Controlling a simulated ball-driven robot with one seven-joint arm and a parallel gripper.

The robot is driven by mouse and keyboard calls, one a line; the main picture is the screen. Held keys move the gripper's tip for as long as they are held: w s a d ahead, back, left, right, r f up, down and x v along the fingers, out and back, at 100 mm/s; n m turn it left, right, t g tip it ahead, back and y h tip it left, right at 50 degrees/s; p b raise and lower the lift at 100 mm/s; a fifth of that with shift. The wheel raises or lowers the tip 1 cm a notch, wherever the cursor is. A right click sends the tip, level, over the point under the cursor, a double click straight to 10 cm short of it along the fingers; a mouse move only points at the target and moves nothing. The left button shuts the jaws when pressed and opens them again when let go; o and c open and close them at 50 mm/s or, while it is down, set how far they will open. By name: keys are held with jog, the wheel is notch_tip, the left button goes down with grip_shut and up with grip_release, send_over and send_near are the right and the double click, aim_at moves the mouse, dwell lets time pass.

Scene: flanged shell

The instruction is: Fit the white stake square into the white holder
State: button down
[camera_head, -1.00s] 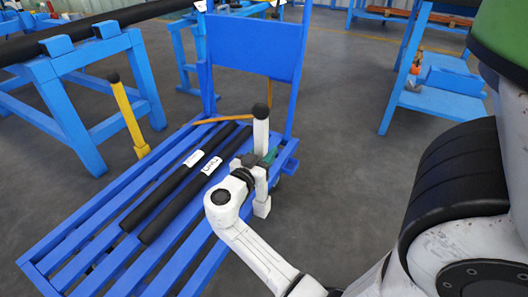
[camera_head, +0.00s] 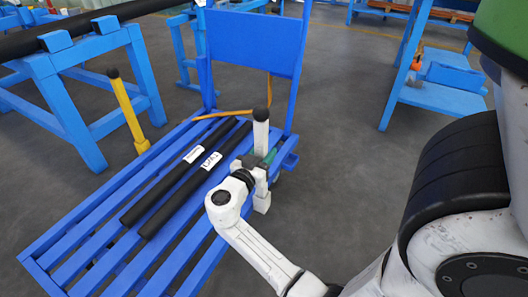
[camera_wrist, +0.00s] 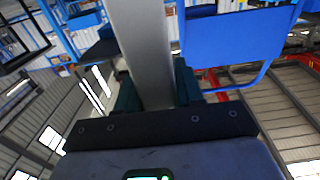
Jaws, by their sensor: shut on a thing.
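The white stake (camera_head: 261,135) stands about upright at the right side of the blue cart (camera_head: 60,262), with a black ball on top. My gripper (camera_head: 264,160) is shut around its middle from the near side. In the wrist view the stake (camera_wrist: 143,50) runs between the dark green fingers (camera_wrist: 155,92). A wider white block (camera_head: 262,203) shows below the gripper, beside the cart's edge. I cannot tell whether it is the white holder or the stake's foot, nor whether the stake is seated. My wrist hides part of the stake.
A yellow stake (camera_head: 127,112) stands at the cart's left side. Two black bars (camera_head: 195,182) with white labels lie on the slats. The cart's blue back panel (camera_head: 254,42) rises behind. A blue shelf (camera_head: 436,97) stands at right, with bare floor between.

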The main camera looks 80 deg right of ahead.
jog(key=shift+f, duration=0.2)
jog(key=c, duration=0.6)
grip_release()
jog(key=shift+f, duration=0.1)
jog(key=shift+c, duration=0.2)
jog(key=p+v, duration=0.3)
jog(key=v, duration=0.8)
jog(key=shift+d, duration=0.1)
